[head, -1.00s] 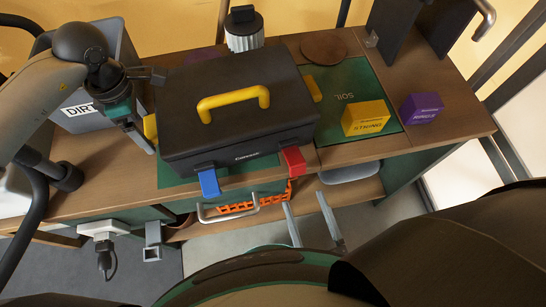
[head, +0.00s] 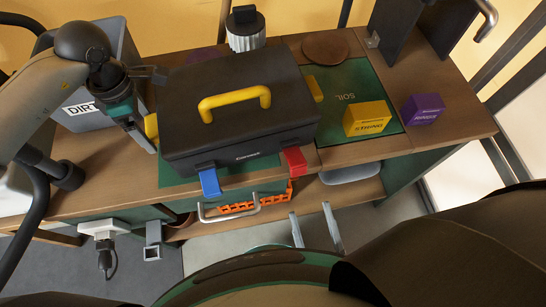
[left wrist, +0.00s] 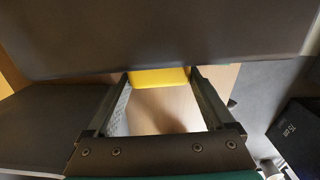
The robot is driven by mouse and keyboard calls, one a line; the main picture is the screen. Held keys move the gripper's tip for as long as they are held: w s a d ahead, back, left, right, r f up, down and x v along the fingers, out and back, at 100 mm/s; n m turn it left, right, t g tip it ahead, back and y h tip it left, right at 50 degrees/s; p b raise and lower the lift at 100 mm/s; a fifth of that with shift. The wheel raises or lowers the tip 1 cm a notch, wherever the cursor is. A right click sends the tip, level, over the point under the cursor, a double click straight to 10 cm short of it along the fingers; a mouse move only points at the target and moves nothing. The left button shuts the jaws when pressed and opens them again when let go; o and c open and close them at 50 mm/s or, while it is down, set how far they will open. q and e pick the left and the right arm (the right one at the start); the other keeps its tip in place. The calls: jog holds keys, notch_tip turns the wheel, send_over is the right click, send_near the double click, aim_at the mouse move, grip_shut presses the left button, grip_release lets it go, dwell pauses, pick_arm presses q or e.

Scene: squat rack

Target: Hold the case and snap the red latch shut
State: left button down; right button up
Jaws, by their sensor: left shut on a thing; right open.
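A black case (head: 238,110) with a yellow top handle (head: 234,100) sits closed on the bench. On its front edge are a blue latch (head: 210,182) at left and a red latch (head: 295,161) at right, both sticking outward. My left gripper (head: 152,140) is at the case's left side, shut on its yellow side grip (head: 151,126). The left wrist view shows the yellow side grip (left wrist: 158,77) between the fingertips, under the dark case body. My right gripper (head: 315,226) is open and empty, in front of and below the red latch, apart from it.
A green mat (head: 360,88) right of the case holds a yellow box (head: 367,120); a purple box (head: 422,110) stands beside it. A grey DIRT bin (head: 115,60) is at left, a jar (head: 246,32) behind. An orange basket (head: 240,208) sits on the lower shelf.

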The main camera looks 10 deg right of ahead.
aim_at(300, 175)
jog(key=x, duration=1)
jog(key=shift+w, duration=0.15)
jog(key=shift+c, duration=0.3)
grip_shut()
